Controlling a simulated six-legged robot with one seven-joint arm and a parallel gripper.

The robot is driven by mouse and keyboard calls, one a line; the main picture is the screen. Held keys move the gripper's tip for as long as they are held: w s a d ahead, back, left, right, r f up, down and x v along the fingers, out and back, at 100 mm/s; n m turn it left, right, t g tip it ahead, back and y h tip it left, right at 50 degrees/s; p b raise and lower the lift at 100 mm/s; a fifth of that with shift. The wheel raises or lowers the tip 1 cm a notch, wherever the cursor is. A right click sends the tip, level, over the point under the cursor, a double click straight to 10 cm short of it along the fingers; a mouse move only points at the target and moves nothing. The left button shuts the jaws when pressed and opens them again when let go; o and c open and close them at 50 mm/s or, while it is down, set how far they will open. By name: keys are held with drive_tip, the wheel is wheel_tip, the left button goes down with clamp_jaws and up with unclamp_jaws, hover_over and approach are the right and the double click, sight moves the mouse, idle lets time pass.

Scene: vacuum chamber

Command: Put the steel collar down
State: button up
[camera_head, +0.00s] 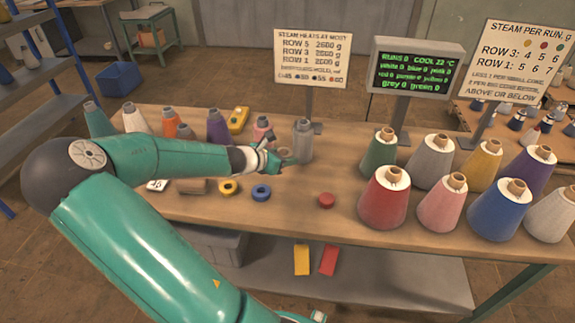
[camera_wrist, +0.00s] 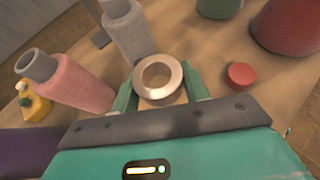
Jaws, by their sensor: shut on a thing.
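In the head view the collar (camera_head: 286,152) is small and sits at the fingertips of my gripper (camera_head: 277,160), near the middle of the wooden table (camera_head: 325,178). My gripper is shut on it. A narrow grey cone (camera_head: 303,141) stands just to the right of the collar in the head view. I cannot tell whether the collar touches the tabletop.
A red disc (camera_head: 326,201), a blue ring (camera_head: 261,193) and a yellow ring (camera_head: 228,187) lie on the near part of the table. Several large thread cones, including a red one (camera_head: 384,200), crowd the right. A pink cone (camera_head: 262,132) stands behind my gripper. Bare tabletop surrounds the red disc.

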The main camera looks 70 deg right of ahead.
hover_over(286, 173)
drive_tip(key=f, duration=0.5)
drive_tip(key=shift+a+f, duration=0.25)
drive_tip(key=shift+a, duration=0.15)
drive_tip(key=f, duration=0.3)
drive_tip(key=shift+w+d, duration=0.15)
drive_tip(key=shift+d, duration=0.25)
drive_tip(key=shift+f, duration=0.5)
drive_tip(key=shift+f, duration=0.15)
drive_tip(key=shift+f, duration=0.35)
drive_tip(key=shift+f, duration=0.1)
drive_tip(key=o, duration=1.2)
drive_tip(key=shift+c, duration=0.2)
